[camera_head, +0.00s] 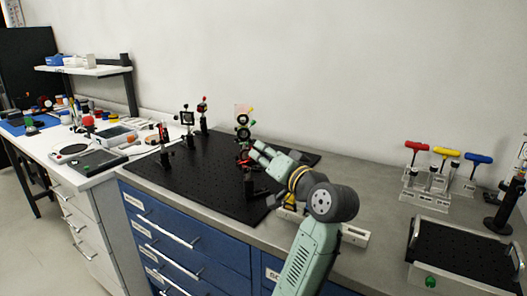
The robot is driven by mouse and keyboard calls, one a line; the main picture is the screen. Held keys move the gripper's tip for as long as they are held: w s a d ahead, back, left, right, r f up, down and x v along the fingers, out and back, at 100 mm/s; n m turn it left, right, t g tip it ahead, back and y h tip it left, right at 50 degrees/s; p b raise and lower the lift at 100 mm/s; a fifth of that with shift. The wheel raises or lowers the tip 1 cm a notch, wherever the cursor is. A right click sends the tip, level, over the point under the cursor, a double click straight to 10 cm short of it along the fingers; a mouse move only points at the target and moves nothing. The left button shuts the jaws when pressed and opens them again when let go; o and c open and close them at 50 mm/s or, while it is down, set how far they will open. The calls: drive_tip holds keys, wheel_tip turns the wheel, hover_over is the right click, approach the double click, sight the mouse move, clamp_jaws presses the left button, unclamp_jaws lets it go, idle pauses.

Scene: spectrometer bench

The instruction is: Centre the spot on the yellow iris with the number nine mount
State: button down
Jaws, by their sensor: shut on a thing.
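My gripper (257,151) reaches over the black breadboard (205,177) from the right. Its pale green fingers are at a dark mount with a red part (243,157), shut on a small part that they hide. Black round optics (242,133) stand just behind the fingertips, with a green knob beside them and a pinkish translucent plate (242,110) above. The number nine label, the yellow iris and the spot cannot be made out.
Red (417,147), yellow (446,153) and blue (479,159) T-handled tools stand in holders at right. A black tray with handles (460,250) lies at front right. A white bench (100,178) with instruments is at left. The breadboard's front left is clear.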

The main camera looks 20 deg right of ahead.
drive_tip(key=shift+r+m, duration=0.1)
drive_tip(key=shift+m, duration=0.2)
drive_tip(key=c, duration=1.6)
unclamp_jaws()
drive_tip(key=shift+o, duration=0.2)
drive_tip(key=shift+s, duration=0.1)
drive_tip(key=s+d, duration=0.2)
drive_tip(key=s, duration=0.9)
drive_tip(key=shift+s+d, duration=0.2)
drive_tip(key=shift+s, duration=0.1)
